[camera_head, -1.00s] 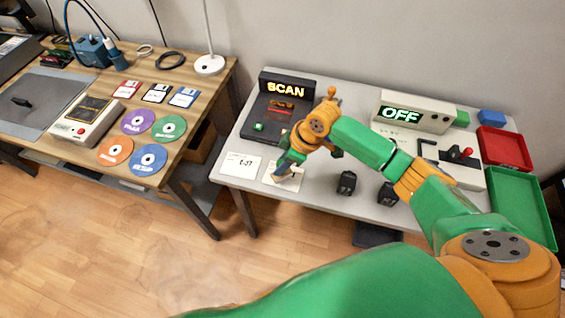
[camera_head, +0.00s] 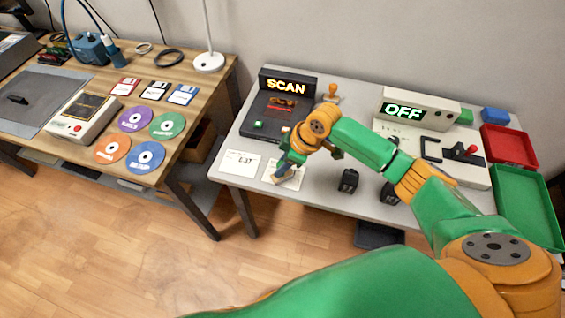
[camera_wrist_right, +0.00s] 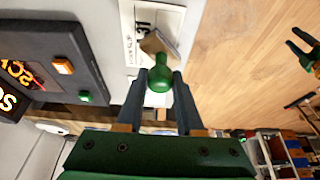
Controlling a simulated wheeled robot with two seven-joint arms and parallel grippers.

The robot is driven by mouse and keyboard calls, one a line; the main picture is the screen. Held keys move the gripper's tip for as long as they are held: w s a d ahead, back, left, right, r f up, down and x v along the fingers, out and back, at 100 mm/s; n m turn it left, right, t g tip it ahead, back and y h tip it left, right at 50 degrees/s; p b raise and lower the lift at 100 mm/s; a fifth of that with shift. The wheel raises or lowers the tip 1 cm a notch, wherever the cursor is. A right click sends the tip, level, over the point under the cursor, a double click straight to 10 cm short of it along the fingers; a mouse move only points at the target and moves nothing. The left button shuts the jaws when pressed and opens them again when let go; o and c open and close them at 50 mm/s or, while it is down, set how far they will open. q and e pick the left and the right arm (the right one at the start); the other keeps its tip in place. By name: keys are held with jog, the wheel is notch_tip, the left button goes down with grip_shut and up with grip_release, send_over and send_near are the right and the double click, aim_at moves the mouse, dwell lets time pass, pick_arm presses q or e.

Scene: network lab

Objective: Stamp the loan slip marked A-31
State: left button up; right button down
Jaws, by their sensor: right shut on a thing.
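My right gripper (camera_wrist_right: 155,95) is shut on a stamp with a round green knob (camera_wrist_right: 160,76) and a tan block at its foot. The block is over the near part of a white slip (camera_wrist_right: 133,28) whose visible mark ends in "31". I cannot tell whether the block touches the paper. In the head view my right gripper (camera_head: 286,165) is low over this slip (camera_head: 290,184), at the table's front edge. A second slip (camera_head: 240,162), marked like E-27, lies to its left. My left gripper (camera_wrist_right: 303,47) seems to show small at the wrist view's right edge.
A scanner reading SCAN (camera_head: 286,105) and an orange-handled stamp (camera_head: 332,92) stand behind. A wooden desk (camera_head: 200,115) is at left.

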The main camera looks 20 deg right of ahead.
jog(key=shift+f, duration=0.45)
jog(key=shift+s, duration=0.1)
dwell(1.4)
notch_tip(320, 180, up, 7)
jog(key=p, duration=0.8)
jog(key=shift+r, duration=0.1)
dwell(0.5)
